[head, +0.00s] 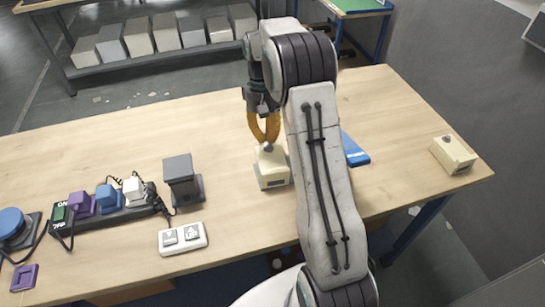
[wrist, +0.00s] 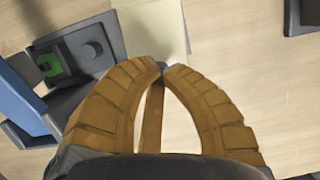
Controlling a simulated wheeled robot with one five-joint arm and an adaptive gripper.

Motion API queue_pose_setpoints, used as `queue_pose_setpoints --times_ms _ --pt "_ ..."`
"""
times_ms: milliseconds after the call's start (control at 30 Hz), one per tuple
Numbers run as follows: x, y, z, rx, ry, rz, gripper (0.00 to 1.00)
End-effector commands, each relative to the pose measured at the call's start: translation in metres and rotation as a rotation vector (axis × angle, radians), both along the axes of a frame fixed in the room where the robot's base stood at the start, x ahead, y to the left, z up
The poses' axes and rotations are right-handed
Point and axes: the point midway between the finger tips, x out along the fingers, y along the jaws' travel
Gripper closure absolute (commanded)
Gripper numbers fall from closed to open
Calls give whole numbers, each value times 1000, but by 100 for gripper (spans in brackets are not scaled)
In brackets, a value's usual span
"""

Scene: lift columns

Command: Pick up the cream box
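A cream box (head: 272,170) with a small grey knob at its far edge is on the wooden table, left of my arm. My gripper (head: 266,141) points down at it, its two orange fingers drawn together at the knob. In the wrist view the fingertips of my gripper (wrist: 162,67) close around a small grey piece at the edge of the cream box (wrist: 150,28). I cannot tell whether the box is clear of the table. A second cream box (head: 453,155) with a similar knob lies near the table's right end.
A dark grey block (head: 181,182) and a white switch panel (head: 183,238) stand left of the gripped box. A power strip with coloured plugs (head: 105,208) lies further left. A blue object (head: 354,150) is partly hidden behind my arm. The table's far middle is clear.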

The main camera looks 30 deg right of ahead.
Motion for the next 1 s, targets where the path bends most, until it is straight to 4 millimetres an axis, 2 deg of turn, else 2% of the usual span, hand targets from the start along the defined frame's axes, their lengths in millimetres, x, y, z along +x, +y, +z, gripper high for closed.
queue_pose_setpoints --times_ms 267,633,1000 --pt "-13 3 -39 2 8 0 100" --pt "-40 8 -42 2 3 0 100" --pt "-50 10 -43 1 1 0 100"
